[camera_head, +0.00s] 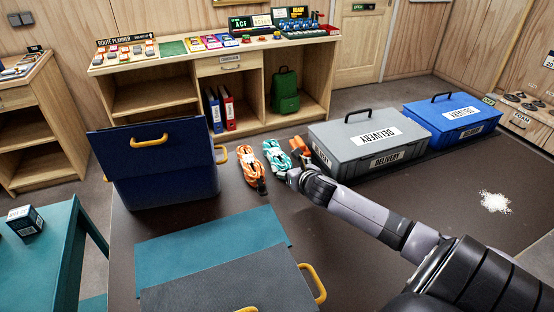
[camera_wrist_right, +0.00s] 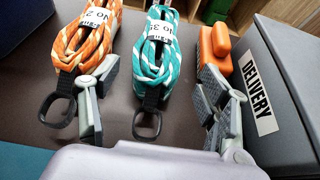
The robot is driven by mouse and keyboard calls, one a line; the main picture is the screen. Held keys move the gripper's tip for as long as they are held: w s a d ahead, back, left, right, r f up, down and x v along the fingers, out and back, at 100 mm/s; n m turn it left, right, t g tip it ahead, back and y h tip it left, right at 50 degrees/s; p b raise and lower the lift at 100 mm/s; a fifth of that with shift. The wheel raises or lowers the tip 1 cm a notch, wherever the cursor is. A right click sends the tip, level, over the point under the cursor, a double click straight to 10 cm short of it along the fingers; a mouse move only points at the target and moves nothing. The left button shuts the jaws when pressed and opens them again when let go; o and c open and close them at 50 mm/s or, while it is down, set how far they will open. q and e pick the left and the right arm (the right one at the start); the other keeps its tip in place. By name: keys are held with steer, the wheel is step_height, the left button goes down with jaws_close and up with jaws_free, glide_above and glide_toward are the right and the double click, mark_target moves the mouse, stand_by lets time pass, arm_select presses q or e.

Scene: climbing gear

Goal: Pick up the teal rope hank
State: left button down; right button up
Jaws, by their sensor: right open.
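The teal rope hank (camera_head: 276,157), teal and white with a white label and a dark strap loop, lies on the dark table. It shows in the middle of the right wrist view (camera_wrist_right: 158,50). My right gripper (camera_head: 291,174) is at its near end. In the right wrist view its fingers (camera_wrist_right: 155,100) are spread wide, one on each side of the teal hank, with gaps to it. An orange rope hank (camera_head: 250,167) lies just left of the teal one, close to the left finger (camera_wrist_right: 92,85). My left gripper is not in view.
An orange object (camera_wrist_right: 214,48) stands right of the teal hank, by the right finger. A grey delivery case (camera_head: 340,140) and a blue one (camera_head: 452,118) are further right. A dark blue box (camera_head: 160,172) stands left. White powder (camera_head: 495,202) lies on the table's right part.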

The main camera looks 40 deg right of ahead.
mark_target(283, 163)
steer(key=x, duration=0.5)
steer(key=shift+s+a+f, duration=0.1)
steer(key=shift+a+f, duration=0.1)
steer(key=shift+f, duration=0.05)
steer(key=c, duration=1.1)
steer(key=shift+r, duration=0.1)
steer(key=shift+c, duration=0.4)
steer(key=shift+r, duration=0.1)
